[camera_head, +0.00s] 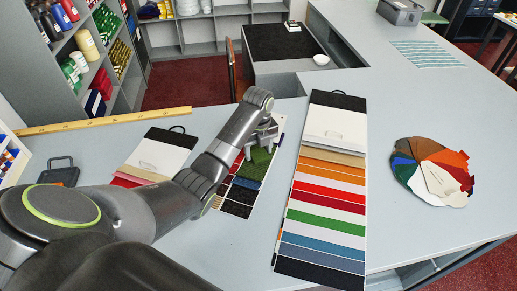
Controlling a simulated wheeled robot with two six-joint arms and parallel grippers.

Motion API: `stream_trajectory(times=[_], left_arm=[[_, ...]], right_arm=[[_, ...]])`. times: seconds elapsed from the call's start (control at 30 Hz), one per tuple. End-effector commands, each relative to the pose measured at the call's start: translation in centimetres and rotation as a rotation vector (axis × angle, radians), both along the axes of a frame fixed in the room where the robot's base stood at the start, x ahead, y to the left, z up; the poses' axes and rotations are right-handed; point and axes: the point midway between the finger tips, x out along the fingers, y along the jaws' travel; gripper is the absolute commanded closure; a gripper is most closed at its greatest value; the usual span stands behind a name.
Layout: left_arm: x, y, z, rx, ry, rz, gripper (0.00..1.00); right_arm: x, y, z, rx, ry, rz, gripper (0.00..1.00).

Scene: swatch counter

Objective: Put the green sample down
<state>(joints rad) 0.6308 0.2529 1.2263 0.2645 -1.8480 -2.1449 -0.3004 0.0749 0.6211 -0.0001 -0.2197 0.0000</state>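My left arm reaches in from the left, and its gripper (262,142) is over the sample board (236,207). The green sample (258,162), a small textured dark green piece, is right at the fingertips, and the gripper appears shut on its upper edge. The sample is over the board's upper part; whether it touches the board I cannot tell. The board has red, blue and black squares, and my arm hides part of its left side. My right gripper is not in view.
A long card of coloured stripes (322,205) lies right of the board. A fan of coloured swatches (430,172) lies farther right. A white-topped card (160,152), a wooden ruler (100,121) and a dark clip-like object (60,170) lie left.

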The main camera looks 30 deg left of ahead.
Motion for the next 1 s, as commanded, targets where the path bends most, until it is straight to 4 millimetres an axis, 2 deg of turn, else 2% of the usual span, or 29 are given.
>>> stream_trajectory(times=[0.03,0.1,0.47,0.57,0.73,0.8,1.0], left_arm=[[0.0,0.0,0.0,0.0,0.0,0.0,0.37],[0.0,0.0,0.0,0.0,0.0,0.0,0.29],[0.1,0.0,0.5,0.0,-0.001,0.0,0.29],[0.1,0.0,1.7,0.0,-0.005,0.0,0.29],[0.1,0.1,5.5,0.002,-0.008,-0.001,0.29],[0.0,0.0,6.9,0.0,0.0,0.001,0.29],[0.0,0.0,9.3,0.0,0.0,0.001,0.29]], right_arm=[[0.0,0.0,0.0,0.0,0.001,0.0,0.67],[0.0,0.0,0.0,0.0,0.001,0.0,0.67],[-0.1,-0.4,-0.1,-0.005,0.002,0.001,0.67],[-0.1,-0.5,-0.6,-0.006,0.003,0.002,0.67],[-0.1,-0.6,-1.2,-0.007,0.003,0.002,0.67],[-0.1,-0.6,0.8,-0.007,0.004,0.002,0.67],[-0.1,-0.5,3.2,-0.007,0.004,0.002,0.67]])
